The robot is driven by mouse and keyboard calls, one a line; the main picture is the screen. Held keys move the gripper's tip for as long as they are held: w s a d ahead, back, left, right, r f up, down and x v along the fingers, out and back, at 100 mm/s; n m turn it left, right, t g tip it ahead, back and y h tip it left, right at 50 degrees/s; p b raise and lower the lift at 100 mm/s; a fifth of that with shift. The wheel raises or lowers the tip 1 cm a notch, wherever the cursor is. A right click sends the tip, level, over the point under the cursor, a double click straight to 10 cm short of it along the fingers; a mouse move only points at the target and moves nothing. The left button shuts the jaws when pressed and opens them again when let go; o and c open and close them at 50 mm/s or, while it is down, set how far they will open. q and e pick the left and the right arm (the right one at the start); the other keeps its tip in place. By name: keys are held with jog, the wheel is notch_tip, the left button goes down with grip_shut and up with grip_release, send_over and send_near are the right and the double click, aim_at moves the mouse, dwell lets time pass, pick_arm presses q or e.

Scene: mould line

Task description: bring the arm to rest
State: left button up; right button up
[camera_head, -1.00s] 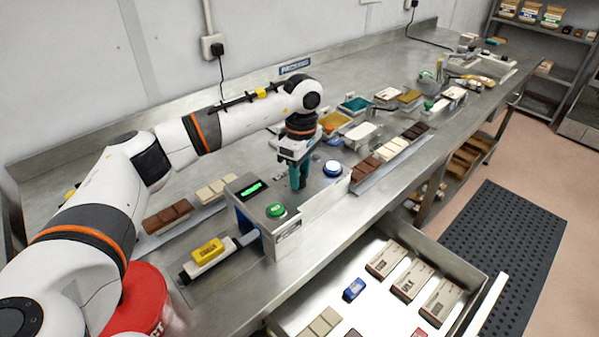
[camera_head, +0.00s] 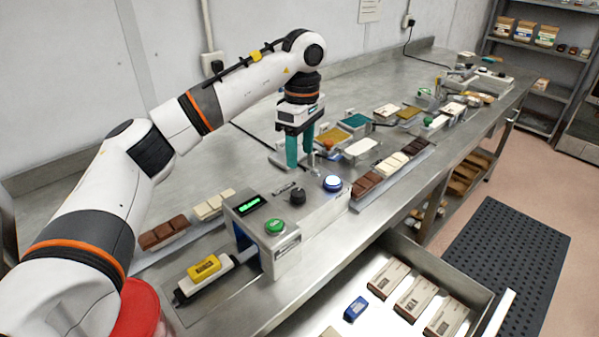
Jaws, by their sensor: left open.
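My left gripper (camera_head: 299,151) has teal fingers that point down and stand apart, with nothing between them. It hangs above the steel bench, behind the grey control box (camera_head: 272,222). The box carries a lit green display, a black knob (camera_head: 297,196), a green button (camera_head: 275,224) and a lit blue-white button (camera_head: 332,183). The left arm (camera_head: 150,150) reaches in from the left, and its elbow and wrist show fully. My right gripper is not in view.
Brown and cream chocolate bars lie on rails left (camera_head: 164,232) and right (camera_head: 367,184) of the box. Coloured trays (camera_head: 355,121) stand behind. An open drawer (camera_head: 449,266) with boxes is at the front right. A red tub (camera_head: 140,309) stands at lower left.

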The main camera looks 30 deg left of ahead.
pick_arm(q)
jog(key=shift+r, duration=1)
